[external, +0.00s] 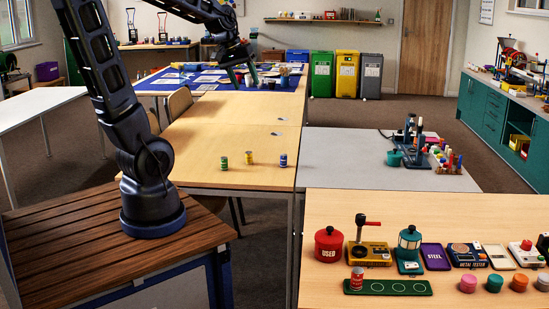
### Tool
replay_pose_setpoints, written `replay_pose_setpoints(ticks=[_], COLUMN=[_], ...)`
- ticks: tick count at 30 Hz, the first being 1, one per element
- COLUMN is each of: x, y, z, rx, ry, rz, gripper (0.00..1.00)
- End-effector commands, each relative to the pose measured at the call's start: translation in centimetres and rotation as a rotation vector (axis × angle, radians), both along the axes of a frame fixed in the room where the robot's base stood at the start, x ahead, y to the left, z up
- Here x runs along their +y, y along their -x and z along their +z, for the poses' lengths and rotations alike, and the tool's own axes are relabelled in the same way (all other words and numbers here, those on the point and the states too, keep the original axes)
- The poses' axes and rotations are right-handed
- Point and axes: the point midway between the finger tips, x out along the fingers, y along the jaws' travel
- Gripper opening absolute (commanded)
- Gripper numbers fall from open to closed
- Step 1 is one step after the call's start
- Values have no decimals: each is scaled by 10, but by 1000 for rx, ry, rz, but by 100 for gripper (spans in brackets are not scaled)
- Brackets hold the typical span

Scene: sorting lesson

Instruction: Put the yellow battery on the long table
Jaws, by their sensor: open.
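A small yellow battery (249,158) stands upright on the near part of the long light-wood table (215,137). A green-and-yellow battery (224,163) stands to its left and a blue one (283,160) to its right, with gaps between them. My gripper (244,79) is open and appears empty, high and farther back, in front of the blue-covered table. It is well apart from the batteries.
A grey table (345,155) with a teal pot and a stand is at the right. The near right table (330,208) holds a red pot, a metal tester and a green tray (388,287) with a can on it. The long table's middle is mostly clear.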

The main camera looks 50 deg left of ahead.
Motion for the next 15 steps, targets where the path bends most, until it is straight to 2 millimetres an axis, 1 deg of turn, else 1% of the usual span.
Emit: replay_pose_setpoints(ticks=[1,6,11,15], x=[7,29,54,80], y=[-13,-52,-88,-117], z=[-5,-19,-38,-57], rx=[13,41,67,90], ry=[24,114,194,263], rz=[47,221,387,537], gripper=[55,55,55,55])
